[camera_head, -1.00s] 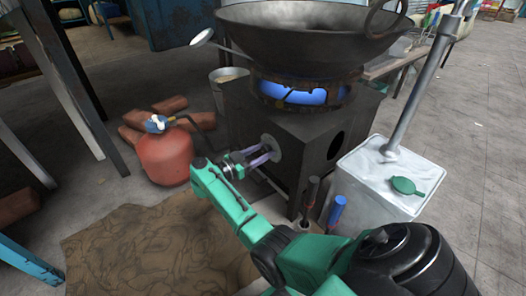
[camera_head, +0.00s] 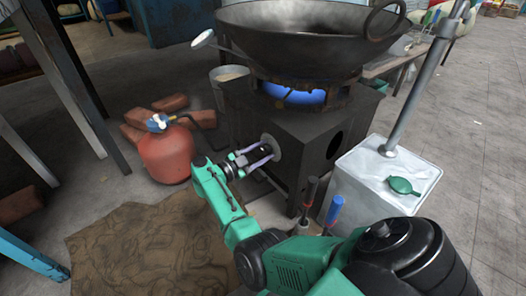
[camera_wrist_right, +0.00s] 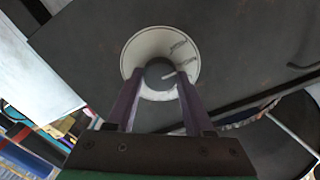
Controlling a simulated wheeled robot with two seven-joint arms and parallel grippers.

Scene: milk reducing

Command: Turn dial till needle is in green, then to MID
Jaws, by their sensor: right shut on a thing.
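The dial (camera_head: 274,141) sits on the front of the dark stove. In the right wrist view it has a round pale plate (camera_wrist_right: 150,47) with faint marks and a dark grey central knob (camera_wrist_right: 160,73) with a light pointer line. My right gripper (camera_head: 266,153) reaches it from the left; its two purple fingers (camera_wrist_right: 159,84) are shut on the knob, one on each side. I cannot make out a needle or green zone in these views. A blue flame (camera_head: 295,95) burns under the large dark wok (camera_head: 300,48). My left gripper is out of view.
A red gas cylinder (camera_head: 166,157) stands left of the stove, near several bricks. Right of the stove are a white box (camera_head: 375,190) with a green item on top, and dark- and blue-handled tools (camera_head: 335,210). A brown mat (camera_head: 140,250) lies in front.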

